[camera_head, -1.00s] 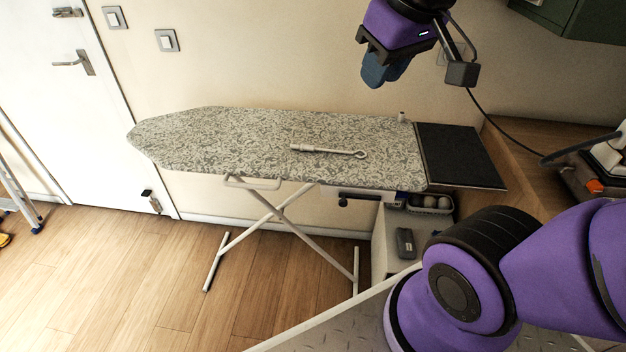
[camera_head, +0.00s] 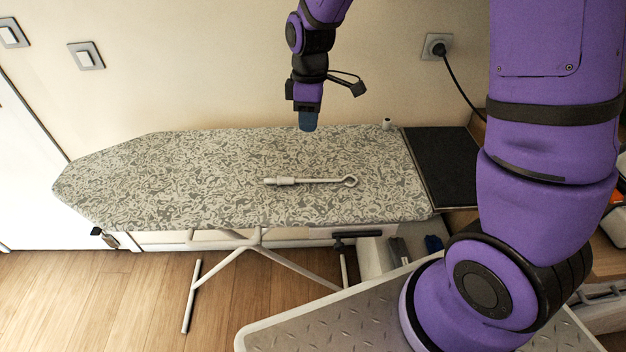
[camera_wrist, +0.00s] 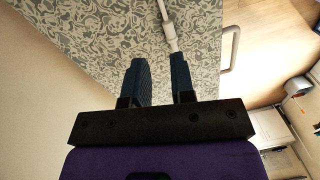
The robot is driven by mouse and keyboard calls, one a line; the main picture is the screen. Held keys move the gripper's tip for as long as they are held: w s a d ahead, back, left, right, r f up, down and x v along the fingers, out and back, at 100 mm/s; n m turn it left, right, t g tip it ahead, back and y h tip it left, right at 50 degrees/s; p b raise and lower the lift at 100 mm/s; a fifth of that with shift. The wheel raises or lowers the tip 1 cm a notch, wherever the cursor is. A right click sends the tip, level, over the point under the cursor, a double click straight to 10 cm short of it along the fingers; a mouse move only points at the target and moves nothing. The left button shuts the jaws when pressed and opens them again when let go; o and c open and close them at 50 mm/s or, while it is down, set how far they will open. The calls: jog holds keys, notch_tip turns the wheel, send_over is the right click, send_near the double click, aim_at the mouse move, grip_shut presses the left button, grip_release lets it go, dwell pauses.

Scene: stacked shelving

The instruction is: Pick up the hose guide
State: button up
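The hose guide, a thin pale rod with a ring at its right end and a thicker left end (camera_head: 310,181), lies flat on the patterned ironing board (camera_head: 130,185). My gripper (camera_head: 308,128) points down above the far part of the board, behind the rod in the picture. In the wrist view, my gripper's two blue fingers (camera_wrist: 157,62) are apart with nothing between them. The rod (camera_wrist: 169,28) runs down from the top edge, and its thicker end is beyond the right fingertip. The gripper looks clear of the rod; its exact height is unclear.
A small white fitting (camera_head: 387,124) stands at the board's far edge. A dark flat pad (camera_head: 440,165) adjoins the board's right end. The wall with a socket (camera_head: 437,46) is close behind. The board's left part is bare.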

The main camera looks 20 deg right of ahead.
jog(key=n+g, duration=0.1)
jog(key=n, duration=0.1)
send_near(302, 179)
jog(key=f, duration=0.3)
jog(key=s+f, duration=0.1)
jog(key=f, duration=0.4)
jog(key=shift+s+a+f, duration=0.25)
jog(key=shift+s+f, duration=0.05)
jog(key=shift+f, duration=0.1)
jog(key=shift+c, duration=0.2)
grip_shut()
